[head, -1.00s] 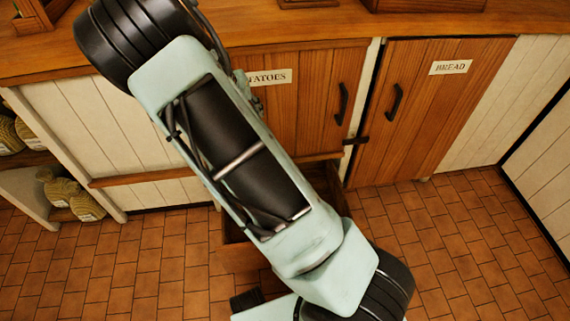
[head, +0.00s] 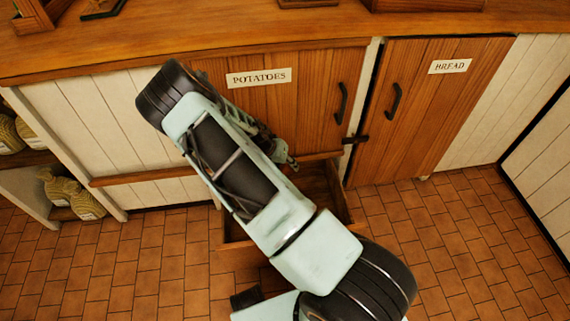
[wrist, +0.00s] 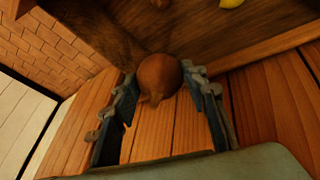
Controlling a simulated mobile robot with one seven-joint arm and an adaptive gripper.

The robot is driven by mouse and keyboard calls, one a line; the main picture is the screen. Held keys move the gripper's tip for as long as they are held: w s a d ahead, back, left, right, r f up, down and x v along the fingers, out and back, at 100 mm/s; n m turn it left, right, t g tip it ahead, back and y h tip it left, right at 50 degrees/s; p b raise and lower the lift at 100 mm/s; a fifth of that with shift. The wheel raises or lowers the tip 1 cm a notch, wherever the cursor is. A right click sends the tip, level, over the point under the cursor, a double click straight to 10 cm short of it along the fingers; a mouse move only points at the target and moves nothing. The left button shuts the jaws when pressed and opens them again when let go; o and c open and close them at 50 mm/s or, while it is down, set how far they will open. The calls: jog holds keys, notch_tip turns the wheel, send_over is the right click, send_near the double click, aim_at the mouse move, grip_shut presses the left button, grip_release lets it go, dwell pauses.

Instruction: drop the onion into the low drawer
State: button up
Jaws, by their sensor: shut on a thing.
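The onion (wrist: 158,76) is round and brown, and in the wrist view it sits between the two fingers of my gripper (wrist: 160,85). My gripper is shut on it. In the head view my gripper (head: 287,160) is partly behind my arm, close to the cupboard front, and the onion cannot be made out there. The low drawer (head: 240,256) stands open below the cupboard, partly covered by my arm. Its dark inside shows at the top of the wrist view (wrist: 115,28), beyond the onion.
Inside the drawer are a yellow thing (wrist: 231,2) and a small brown thing (wrist: 160,3), both cut off by the frame. The POTATOES door (head: 310,100) and the BREAD door (head: 430,115) are closed. Sacks (head: 72,195) lie on a shelf at left. Tiled floor at right is clear.

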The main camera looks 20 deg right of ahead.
notch_tip(320, 180, down, 5)
jog(key=b, duration=0.2)
jog(key=shift+f+b, duration=0.15)
jog(key=shift+b, duration=0.25)
jog(key=o, duration=1.3)
jog(key=v, duration=1.2)
jog(key=shift+w, duration=0.1)
